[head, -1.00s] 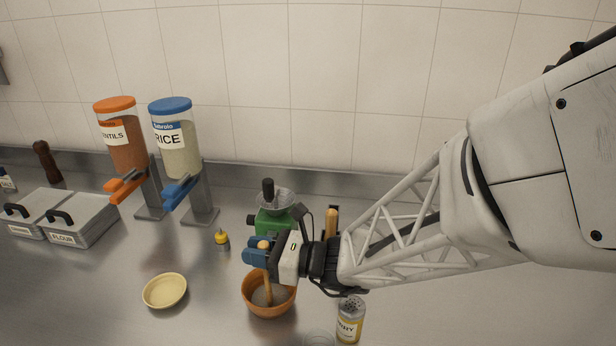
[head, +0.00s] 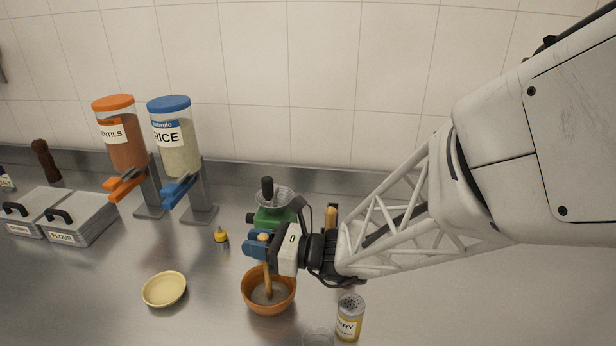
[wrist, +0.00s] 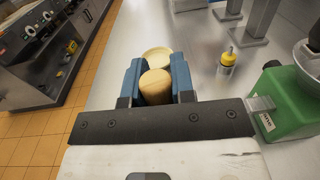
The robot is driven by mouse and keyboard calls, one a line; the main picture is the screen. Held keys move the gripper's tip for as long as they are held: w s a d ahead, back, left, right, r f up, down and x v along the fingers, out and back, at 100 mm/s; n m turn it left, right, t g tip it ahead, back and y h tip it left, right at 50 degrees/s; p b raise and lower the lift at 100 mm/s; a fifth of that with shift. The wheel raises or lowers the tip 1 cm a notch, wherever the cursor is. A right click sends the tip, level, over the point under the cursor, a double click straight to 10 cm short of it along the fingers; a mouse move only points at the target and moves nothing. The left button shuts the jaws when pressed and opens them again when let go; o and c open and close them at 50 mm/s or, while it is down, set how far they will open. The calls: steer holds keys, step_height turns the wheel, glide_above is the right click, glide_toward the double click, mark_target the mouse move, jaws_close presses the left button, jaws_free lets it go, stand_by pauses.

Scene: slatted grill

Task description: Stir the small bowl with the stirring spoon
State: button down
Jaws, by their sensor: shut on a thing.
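The stirring spoon (head: 267,278) is wooden and stands nearly upright, its lower end inside the orange-brown bowl (head: 247,293). The bowl holds a greyish content. My gripper (head: 259,243) is above the bowl, its blue fingers shut on the top of the spoon's handle. In the wrist view my gripper (wrist: 156,84) shows a blue finger on each side of the spoon's round wooden end (wrist: 155,87). The spoon's lower tip is hidden in the bowl's content. A small pale yellow bowl (head: 164,289) sits to the left on the counter; it also shows beyond the fingers in the wrist view (wrist: 157,54).
A green grinder-like device (head: 270,220) stands just behind my gripper. A shaker (head: 349,318) and a clear glass (head: 318,338) stand at the front right. A small yellow-topped bottle (head: 221,238) and the lentil and rice dispensers (head: 180,150) are at the left. The front-left counter is clear.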

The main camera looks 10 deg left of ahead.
stand_by(0.3)
step_height(320, 180, up, 11)
stand_by(1.4)
steer(key=w+a+r+m+t+h, duration=0.1)
steer(key=w+a+r+m+t, duration=0.2)
steer(key=w+a, duration=0.4)
steer(key=w+a+r+m+t, duration=0.1)
steer(key=w+a+r+t, duration=0.2)
steer(key=w+a+r, duration=0.45)
steer(key=w+a+r+m+t+h, duration=0.5)
steer(key=w+r+t, duration=0.1)
steer(key=r, duration=0.3)
steer(key=shift+w+a+r+t, duration=0.15)
steer(key=shift+w+t, duration=0.25)
steer(key=shift+w, duration=0.35)
steer(key=shift+r, duration=0.15)
stand_by(0.7)
